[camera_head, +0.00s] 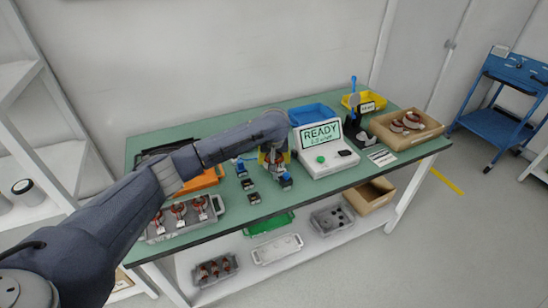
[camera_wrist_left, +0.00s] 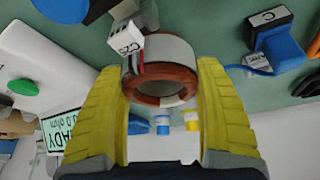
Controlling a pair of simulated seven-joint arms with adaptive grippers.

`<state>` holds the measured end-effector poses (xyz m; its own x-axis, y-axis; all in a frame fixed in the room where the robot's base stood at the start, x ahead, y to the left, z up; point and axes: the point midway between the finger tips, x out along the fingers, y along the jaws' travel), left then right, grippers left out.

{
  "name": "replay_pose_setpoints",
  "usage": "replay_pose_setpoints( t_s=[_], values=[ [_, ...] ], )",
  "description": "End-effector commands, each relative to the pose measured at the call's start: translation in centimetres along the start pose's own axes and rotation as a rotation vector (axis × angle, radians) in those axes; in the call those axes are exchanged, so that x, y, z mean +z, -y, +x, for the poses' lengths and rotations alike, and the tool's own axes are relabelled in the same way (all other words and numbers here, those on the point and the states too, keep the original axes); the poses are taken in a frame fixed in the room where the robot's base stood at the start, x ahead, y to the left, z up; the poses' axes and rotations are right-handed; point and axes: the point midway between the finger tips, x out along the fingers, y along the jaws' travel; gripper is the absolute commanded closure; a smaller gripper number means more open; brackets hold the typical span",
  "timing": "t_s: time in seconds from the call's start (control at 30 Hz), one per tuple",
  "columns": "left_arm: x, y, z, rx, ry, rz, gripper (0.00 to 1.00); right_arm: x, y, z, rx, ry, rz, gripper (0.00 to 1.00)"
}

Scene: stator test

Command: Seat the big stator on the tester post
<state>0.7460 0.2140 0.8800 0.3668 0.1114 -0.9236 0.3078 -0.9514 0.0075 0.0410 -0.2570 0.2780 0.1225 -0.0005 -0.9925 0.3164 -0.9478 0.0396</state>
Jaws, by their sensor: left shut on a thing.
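My left gripper (camera_head: 274,160) is beside the tester (camera_head: 322,150) in the head view. In the left wrist view its yellow fingers are shut on a stator (camera_wrist_left: 162,88), a ring with a pale outer wall and copper-red winding. The ring lies between both fingers, with its open bore visible. A white connector block (camera_wrist_left: 125,43) with dark lettering hangs on wires at its upper left. The tester also shows in the left wrist view (camera_wrist_left: 30,50), with a green button and a READY screen. I cannot clearly make out the tester post. My right gripper is not in view.
A grey tray (camera_head: 217,204) with several stators is at the bench's front left. A cardboard box (camera_head: 431,130) with stators stands at the right. A blue bin (camera_head: 312,112) and yellow bin (camera_head: 378,101) stand behind. Small blue-and-black fixtures (camera_head: 247,184) sit near the gripper.

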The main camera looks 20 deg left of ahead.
Motion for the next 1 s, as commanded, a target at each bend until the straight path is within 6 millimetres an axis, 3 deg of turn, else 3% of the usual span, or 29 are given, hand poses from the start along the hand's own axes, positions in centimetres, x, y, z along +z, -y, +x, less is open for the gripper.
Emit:
replay_pose_setpoints(
  t_s=[1.0],
  values=[
    [0.3, 0.0, 1.0, 0.002, -0.003, -0.001, 0.78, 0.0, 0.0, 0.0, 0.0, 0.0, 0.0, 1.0]
  ],
)
